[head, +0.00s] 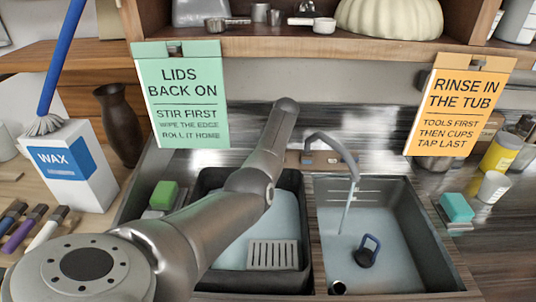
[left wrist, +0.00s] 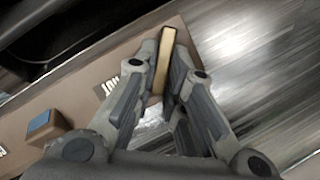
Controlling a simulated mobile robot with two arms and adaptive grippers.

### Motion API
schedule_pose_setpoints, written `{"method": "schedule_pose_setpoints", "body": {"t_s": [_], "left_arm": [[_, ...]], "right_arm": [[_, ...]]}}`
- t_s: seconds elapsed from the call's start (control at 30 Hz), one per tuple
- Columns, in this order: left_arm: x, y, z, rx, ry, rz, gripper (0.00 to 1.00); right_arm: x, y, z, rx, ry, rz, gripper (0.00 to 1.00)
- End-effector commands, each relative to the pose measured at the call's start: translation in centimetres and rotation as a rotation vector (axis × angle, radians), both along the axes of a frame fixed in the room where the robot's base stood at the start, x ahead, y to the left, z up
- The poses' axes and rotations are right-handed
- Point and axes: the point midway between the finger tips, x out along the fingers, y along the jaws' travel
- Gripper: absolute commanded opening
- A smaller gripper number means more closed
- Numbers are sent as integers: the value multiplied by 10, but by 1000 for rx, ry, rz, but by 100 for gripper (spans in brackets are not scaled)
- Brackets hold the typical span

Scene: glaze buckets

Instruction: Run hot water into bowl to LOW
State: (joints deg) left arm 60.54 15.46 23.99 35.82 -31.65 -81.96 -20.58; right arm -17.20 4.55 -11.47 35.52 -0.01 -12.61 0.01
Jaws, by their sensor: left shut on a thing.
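My left arm reaches across the sink to the brown tap panel (head: 320,161), and its gripper is hidden behind my arm in the head view. In the left wrist view my left gripper (left wrist: 167,95) is shut on a tan lever (left wrist: 167,45) beside upside-down lettering that appears to read HOT. A blue square control (left wrist: 46,124) sits farther along the panel. The curved spout (head: 335,146) runs a thin stream of water (head: 346,208) into the right bowl (head: 392,205). Pale marks show on the bowl's back wall. My right gripper is not in view.
The left bowl (head: 212,181) holds bluish water and a pale grate (head: 273,254). A green sponge (head: 163,195) and a teal sponge (head: 456,207) flank the sink.

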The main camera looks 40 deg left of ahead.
Motion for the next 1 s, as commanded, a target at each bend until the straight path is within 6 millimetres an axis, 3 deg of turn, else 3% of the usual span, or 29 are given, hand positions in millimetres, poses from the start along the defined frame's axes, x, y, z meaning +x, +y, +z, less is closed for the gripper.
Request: {"method": "schedule_pose_setpoints", "body": {"t_s": [0.33, 0.9, 0.93, 1.0], "left_arm": [[0, 2, 1, -72, -60, 125, 0], [0, 2, 1, -87, -74, 150, 0], [0, 2, 1, -86, -74, 150, 13], [0, 2, 1, -86, -73, 149, 22]], "right_arm": [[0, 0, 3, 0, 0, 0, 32], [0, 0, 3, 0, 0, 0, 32], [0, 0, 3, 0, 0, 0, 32], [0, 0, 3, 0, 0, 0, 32]]}}
